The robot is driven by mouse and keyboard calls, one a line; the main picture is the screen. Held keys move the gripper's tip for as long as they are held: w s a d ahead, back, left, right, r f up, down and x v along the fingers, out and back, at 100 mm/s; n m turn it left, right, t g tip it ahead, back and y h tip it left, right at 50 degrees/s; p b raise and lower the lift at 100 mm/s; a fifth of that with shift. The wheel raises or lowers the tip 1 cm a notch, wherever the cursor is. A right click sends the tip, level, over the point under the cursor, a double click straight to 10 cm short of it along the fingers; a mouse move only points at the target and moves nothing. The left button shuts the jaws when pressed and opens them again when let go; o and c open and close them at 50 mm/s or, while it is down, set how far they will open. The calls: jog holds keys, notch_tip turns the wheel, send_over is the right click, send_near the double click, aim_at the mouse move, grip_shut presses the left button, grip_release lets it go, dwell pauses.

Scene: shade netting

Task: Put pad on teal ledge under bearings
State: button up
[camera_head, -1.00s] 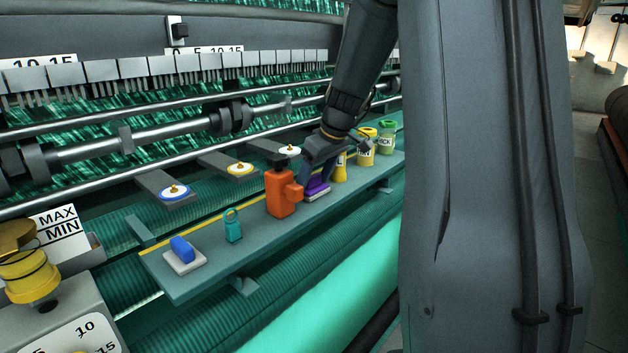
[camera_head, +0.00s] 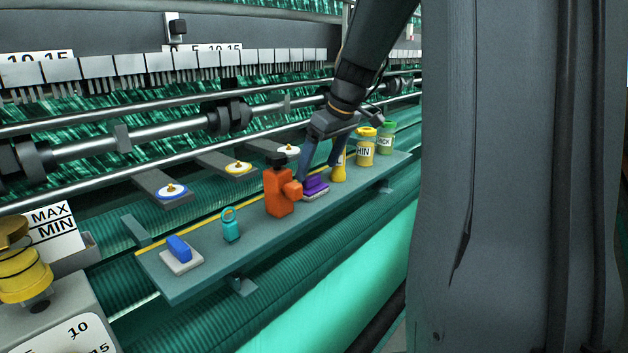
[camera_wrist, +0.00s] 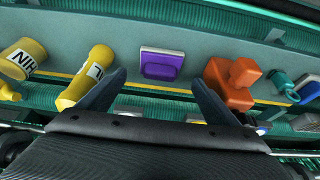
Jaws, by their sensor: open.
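A purple pad (camera_head: 316,184) on a pale base lies on the grey-teal ledge (camera_head: 205,262), between the orange bottle and a yellow bottle. It also shows in the wrist view (camera_wrist: 162,66). A blue pad (camera_head: 179,248) on a pale base lies near the ledge's left end. My gripper (camera_head: 321,163) is open and empty just above the purple pad. In the wrist view, its fingers (camera_wrist: 158,78) stand apart on either side of the pad, not touching it. Dark bearing-like collars (camera_head: 231,118) sit on the shaft behind and above the ledge.
The orange bottle (camera_head: 278,194) stands close left of my gripper, the yellow bottle (camera_head: 339,167) close right. Yellow (camera_head: 366,149) and green (camera_head: 386,139) jars stand farther right. A teal ringed piece (camera_head: 230,228) stands left. Round-topped brackets (camera_head: 171,191) project behind the ledge.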

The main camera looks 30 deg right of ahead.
jog(key=b+v, duration=0.1)
jog(key=v, duration=0.5)
dwell(0.5)
